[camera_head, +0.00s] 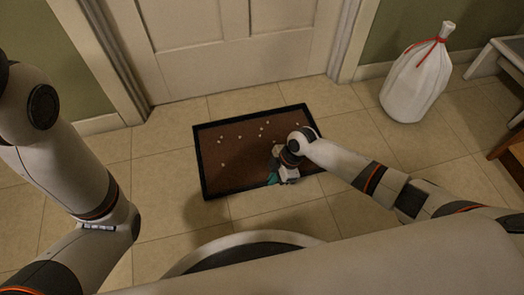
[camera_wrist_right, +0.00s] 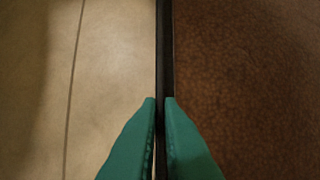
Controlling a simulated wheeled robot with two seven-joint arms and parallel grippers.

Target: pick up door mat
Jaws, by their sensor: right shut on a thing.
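The door mat (camera_head: 235,151) is brown with a black border and small pale specks on it. It lies on the tiled floor in front of the door. My right gripper (camera_head: 274,178) is at the mat's near edge, right of its middle. In the right wrist view the mat's brown surface (camera_wrist_right: 250,75) fills the right side, with its black edge (camera_wrist_right: 163,45) running between the green fingertips of my right gripper (camera_wrist_right: 161,103). The fingers are shut on that edge. My left arm shows at the left in the head view, but its gripper is out of view.
A closed pale door (camera_head: 235,40) stands just behind the mat. A white bag with a red tie (camera_head: 415,85) stands on the floor at the upper right. Wooden and white furniture (camera_head: 497,60) is at the right edge. Bare tiles (camera_head: 165,160) lie left of the mat.

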